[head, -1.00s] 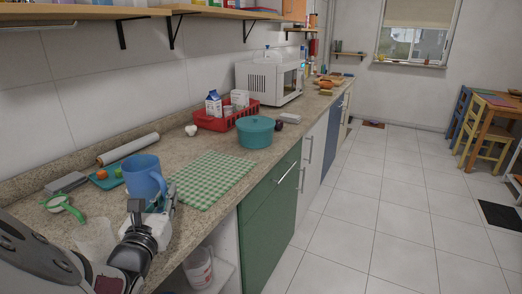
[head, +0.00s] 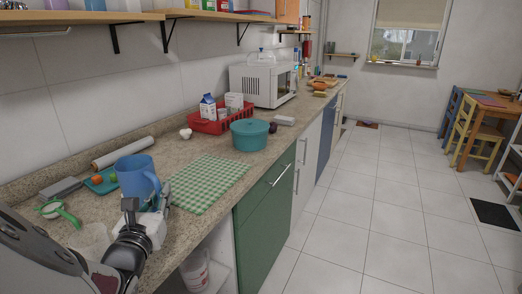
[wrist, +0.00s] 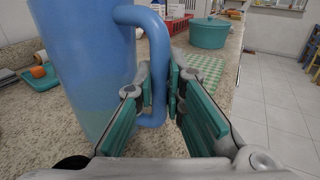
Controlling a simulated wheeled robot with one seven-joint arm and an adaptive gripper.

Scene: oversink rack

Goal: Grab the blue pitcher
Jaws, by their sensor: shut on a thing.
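The blue pitcher (head: 134,176) stands on the speckled counter near its front left end, with its handle on the right side. My gripper (head: 146,203) is at the pitcher's handle, to the right of its body. In the wrist view the pitcher (wrist: 88,65) fills the left side, and its handle (wrist: 157,35) curves down to the fingers. The pitcher's base is hidden in the head view by my gripper and arm.
A teal tray (head: 96,187) with small fruits, a green-handled strainer (head: 57,211) and a paper roll (head: 122,152) lie left of and behind the pitcher. A green checked cloth (head: 208,182) lies to its right. Beyond are a teal pot (head: 249,135) and a red basket (head: 208,126).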

